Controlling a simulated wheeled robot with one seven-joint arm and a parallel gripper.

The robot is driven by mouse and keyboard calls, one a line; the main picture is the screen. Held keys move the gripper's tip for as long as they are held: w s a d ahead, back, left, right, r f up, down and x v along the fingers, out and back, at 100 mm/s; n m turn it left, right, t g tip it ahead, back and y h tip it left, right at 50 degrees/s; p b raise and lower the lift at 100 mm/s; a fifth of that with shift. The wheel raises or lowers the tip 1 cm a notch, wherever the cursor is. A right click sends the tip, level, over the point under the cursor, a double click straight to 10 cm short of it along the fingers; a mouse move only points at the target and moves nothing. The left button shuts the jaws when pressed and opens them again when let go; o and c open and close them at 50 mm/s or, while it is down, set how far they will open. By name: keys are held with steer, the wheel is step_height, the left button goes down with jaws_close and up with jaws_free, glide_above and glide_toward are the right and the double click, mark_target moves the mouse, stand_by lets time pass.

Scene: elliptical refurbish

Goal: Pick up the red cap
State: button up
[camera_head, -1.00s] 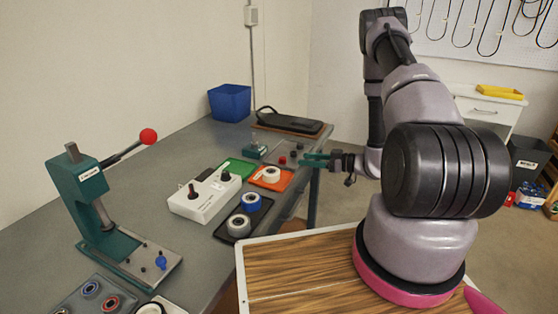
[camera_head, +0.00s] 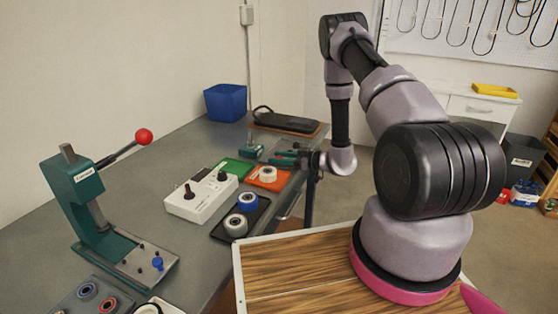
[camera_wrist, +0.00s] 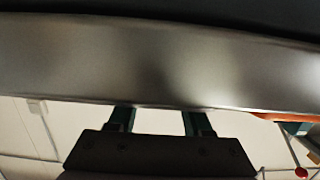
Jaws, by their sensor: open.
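My gripper (camera_head: 284,157) has teal fingers and is at the far right edge of the grey table in the head view, pointing left. It is open, with nothing visible between its fingers. In the wrist view the two spread fingers (camera_wrist: 160,120) stand against the table's grey edge (camera_wrist: 140,60). I cannot make out the red cap now; the grey plate where a small red piece showed earlier is mostly covered by my gripper. A red ball knob (camera_head: 144,136) tops the lever of the teal press (camera_head: 85,195).
An orange mat (camera_head: 283,183) with a white ring and a green mat (camera_head: 236,168) lie just nearer than my gripper. A white switch box (camera_head: 200,197) and a black tray (camera_head: 258,213) are nearer still. A blue bin (camera_head: 228,102) and a black case (camera_head: 288,122) stand behind.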

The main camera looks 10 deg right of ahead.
jaws_close()
